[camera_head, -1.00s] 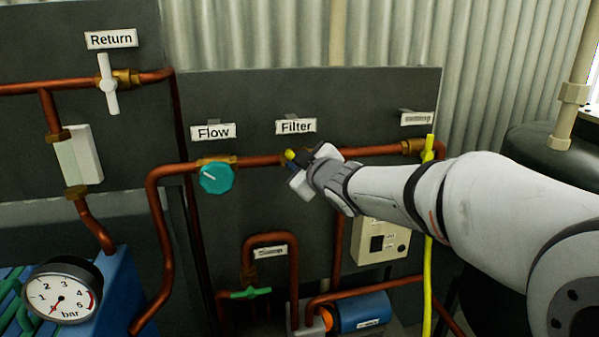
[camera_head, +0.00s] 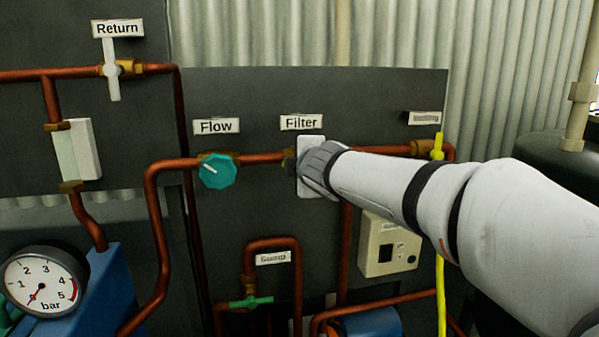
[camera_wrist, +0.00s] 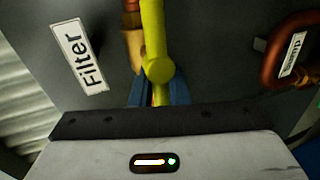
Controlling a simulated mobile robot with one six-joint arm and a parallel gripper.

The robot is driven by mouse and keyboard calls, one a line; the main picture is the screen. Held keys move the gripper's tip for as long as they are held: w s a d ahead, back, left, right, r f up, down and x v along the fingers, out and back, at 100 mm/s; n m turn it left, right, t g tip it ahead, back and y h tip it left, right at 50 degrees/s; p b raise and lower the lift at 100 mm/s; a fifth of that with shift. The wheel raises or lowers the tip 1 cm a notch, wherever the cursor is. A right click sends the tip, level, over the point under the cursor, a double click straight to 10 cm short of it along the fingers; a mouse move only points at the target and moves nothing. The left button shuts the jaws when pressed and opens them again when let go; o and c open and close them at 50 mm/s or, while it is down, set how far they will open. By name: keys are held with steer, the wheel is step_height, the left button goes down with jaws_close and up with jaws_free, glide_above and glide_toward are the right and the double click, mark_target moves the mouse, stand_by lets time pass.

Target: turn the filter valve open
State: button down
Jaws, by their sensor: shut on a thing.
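The filter valve has a yellow lever handle (camera_wrist: 152,30), seen close up in the wrist view beside a brass fitting. There the handle runs roughly along the pipe. The Filter label (camera_wrist: 80,57) is left of it, and the same label shows in the head view (camera_head: 301,122). My gripper (camera_head: 294,165) is at the valve just below that label. Its blue fingers (camera_wrist: 158,92) are shut on the yellow handle, one on each side. In the head view my gripper hides the handle.
A teal Flow knob (camera_head: 217,171) sits close to the left on the same copper pipe. The Return valve's white handle (camera_head: 112,69) is upper left. A green Sump handle (camera_head: 250,302) and a beige box (camera_head: 388,246) are below. A yellow pipe (camera_head: 440,220) runs vertically at right.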

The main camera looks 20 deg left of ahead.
steer(key=shift+f+n, duration=0.15)
steer(key=shift+n, duration=0.15)
stand_by(0.4)
steer(key=c, duration=1.5)
jaws_free()
steer(key=shift+o, duration=0.2)
steer(key=v, duration=0.8)
steer(key=shift+a, duration=0.1)
